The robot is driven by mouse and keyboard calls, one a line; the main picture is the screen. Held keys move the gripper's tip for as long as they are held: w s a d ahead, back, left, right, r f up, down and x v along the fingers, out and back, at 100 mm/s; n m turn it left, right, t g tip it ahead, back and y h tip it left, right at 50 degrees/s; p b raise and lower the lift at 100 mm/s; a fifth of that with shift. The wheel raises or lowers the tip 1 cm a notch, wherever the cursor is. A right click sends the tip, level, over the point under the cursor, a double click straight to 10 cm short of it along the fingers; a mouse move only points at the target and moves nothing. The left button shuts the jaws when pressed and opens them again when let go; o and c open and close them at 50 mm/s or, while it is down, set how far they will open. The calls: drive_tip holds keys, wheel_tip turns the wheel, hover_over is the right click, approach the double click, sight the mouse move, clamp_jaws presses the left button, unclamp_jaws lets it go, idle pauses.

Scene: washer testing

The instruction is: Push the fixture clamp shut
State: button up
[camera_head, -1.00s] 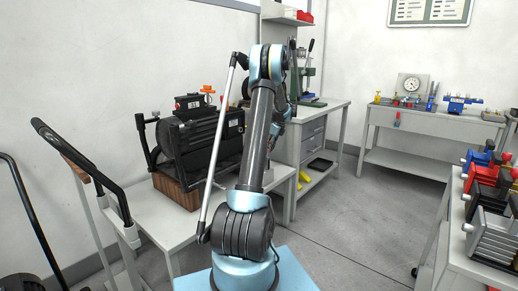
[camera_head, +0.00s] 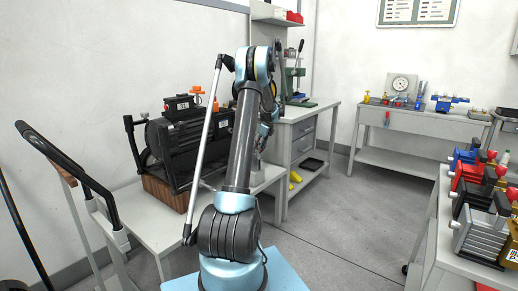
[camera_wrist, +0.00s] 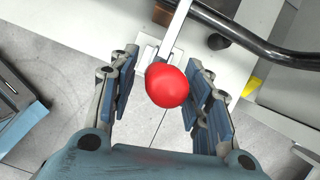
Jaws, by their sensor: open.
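In the wrist view, a red ball knob (camera_wrist: 168,86) sits on the end of a pale metal lever (camera_wrist: 180,18), which I take to be the fixture clamp's handle. A pale plate (camera_wrist: 150,52) shows behind it, partly hidden by the knob. My gripper (camera_wrist: 163,68) is open, with one finger on each side of the knob and visible gaps to both. In the head view the gripper and clamp are mostly hidden behind my arm, so I cannot tell whether the clamp is open or shut.
A black machine (camera_head: 180,150) on a wooden block stands on the white table (camera_head: 160,215) left of my arm. A thick black bar (camera_wrist: 250,42) crosses the wrist view's upper right. A bench with several red-knobbed clamps (camera_head: 480,180) stands at right. The floor (camera_head: 330,215) between is clear.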

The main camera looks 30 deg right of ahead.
drive_tip(key=shift+r, duration=0.1)
drive_tip(key=v, duration=1.1)
drive_tip(key=shift+r, duration=0.35)
drive_tip(key=shift+d, duration=0.15)
